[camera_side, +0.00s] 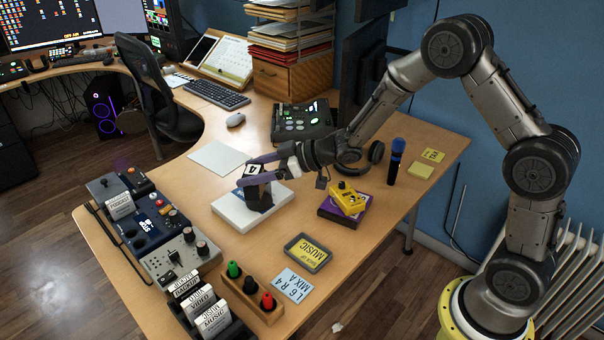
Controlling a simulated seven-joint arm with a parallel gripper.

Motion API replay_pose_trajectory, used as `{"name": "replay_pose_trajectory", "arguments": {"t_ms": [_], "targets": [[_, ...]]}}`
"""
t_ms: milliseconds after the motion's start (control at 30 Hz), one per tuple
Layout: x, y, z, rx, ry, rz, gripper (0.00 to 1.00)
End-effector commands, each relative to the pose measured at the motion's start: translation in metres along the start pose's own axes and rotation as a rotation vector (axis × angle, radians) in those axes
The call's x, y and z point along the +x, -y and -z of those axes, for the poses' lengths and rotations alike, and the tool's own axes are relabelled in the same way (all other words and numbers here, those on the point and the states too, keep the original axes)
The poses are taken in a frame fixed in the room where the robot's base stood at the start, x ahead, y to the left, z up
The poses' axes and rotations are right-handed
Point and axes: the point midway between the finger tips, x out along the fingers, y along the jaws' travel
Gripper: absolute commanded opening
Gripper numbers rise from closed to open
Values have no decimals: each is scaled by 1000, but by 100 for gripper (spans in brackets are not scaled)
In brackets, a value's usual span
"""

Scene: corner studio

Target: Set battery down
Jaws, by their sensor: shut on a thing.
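My gripper (258,171) reaches in from the right over the middle of the desk, its purplish fingers pointing left. It is shut on a dark block with a white marked label, which appears to be the battery (259,199). The battery is upright over a flat white box or pad (232,212). I cannot tell whether its underside touches the white surface. The fingers cover part of its upper portion.
A yellow device on a purple box (327,209) stands close to the right. Headphones, a dark blue microphone (396,160) and a black console (303,121) lie behind. A small tray (307,253), card (292,284) and marker holder (254,300) are in front. Audio units line the left edge.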

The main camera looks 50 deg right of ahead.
Motion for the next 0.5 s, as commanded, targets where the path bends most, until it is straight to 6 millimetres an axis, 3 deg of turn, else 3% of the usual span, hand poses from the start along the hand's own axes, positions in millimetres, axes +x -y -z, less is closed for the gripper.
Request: {"name": "replay_pose_trajectory", "arguments": {"t_ms": [33, 200, 400, 500], "targets": [[-6, -28, -6, 3, -2, -8, 0], [-34, -101, -34, 9, -1, -22, 0], [-75, -172, -68, 37, -2, -89, 0], [-93, -196, -82, 57, -2, -139, 0]]}}
